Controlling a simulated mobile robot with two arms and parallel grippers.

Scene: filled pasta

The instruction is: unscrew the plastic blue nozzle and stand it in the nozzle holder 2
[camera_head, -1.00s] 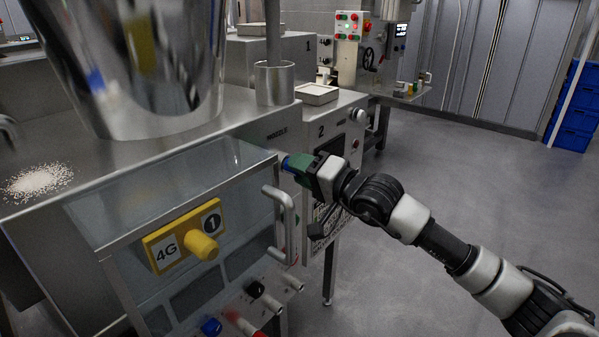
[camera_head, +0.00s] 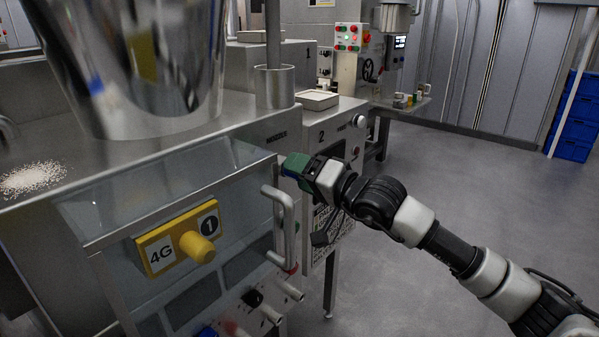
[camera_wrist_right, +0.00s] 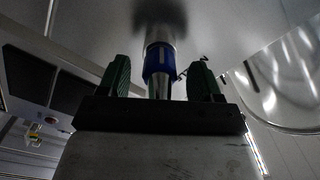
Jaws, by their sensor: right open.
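The plastic blue nozzle (camera_wrist_right: 158,62) shows in the right wrist view as a blue collar on a shiny metal tube, below a metal surface. My right gripper (camera_wrist_right: 160,78) is open, with one green finger on each side of the nozzle and a visible gap to both. In the head view my right gripper (camera_head: 296,166) is at the side of the steel machine, and only a small blue part of the nozzle (camera_head: 284,171) shows beside its green fingers. I cannot tell which thing is nozzle holder 2. My left gripper is not in view.
Below are several short pegs (camera_head: 288,289). A large steel hopper (camera_head: 150,105) and a steel cup (camera_head: 273,98) sit above.

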